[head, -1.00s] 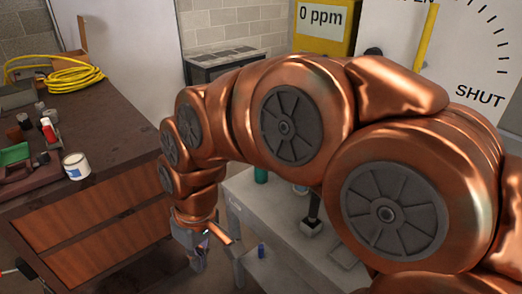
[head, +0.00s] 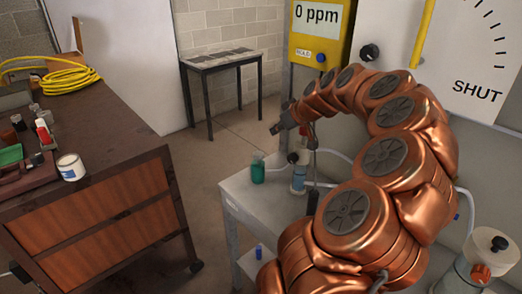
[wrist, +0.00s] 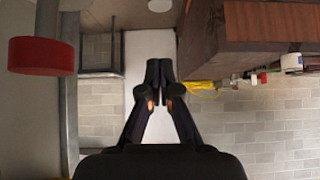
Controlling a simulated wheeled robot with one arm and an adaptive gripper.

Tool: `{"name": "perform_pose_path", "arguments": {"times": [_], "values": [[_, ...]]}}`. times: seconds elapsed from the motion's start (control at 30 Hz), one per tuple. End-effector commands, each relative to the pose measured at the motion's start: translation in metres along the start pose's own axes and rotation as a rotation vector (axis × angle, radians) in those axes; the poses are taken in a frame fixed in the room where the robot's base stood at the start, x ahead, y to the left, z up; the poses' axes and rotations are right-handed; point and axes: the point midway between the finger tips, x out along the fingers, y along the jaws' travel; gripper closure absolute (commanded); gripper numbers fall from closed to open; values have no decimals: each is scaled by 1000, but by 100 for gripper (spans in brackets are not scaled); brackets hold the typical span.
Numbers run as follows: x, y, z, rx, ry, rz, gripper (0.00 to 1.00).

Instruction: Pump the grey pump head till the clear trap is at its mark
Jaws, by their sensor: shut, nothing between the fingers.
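My gripper (head: 280,127) is raised at the end of my arm above the grey bench, with nothing in it. In the wrist view its dark fingers (wrist: 158,72) are closed together in front of the white door. The arm stands close to this area, and I cannot tell for sure which part is the grey pump head. No level mark can be read. The gripper is apart from these parts.
A green bottle (head: 257,170) stands near the bench's left edge. A yellow gas meter (head: 318,32) reads 0 ppm. A white-capped vessel (head: 485,255) is at lower right. A red cylinder (wrist: 40,56) is close in the wrist view. The floor left of the bench is clear.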

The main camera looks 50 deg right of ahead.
Motion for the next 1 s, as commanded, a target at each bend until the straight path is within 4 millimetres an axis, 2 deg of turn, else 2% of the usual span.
{"name": "perform_pose_path", "arguments": {"times": [0.23, 0.37, 1.0], "values": [[1, -2, -1, -1, -1, -3, 100], [8, -3, -1, -1, -4, -6, 100], [99, -4, -1, 0, -4, -6, 100]]}}
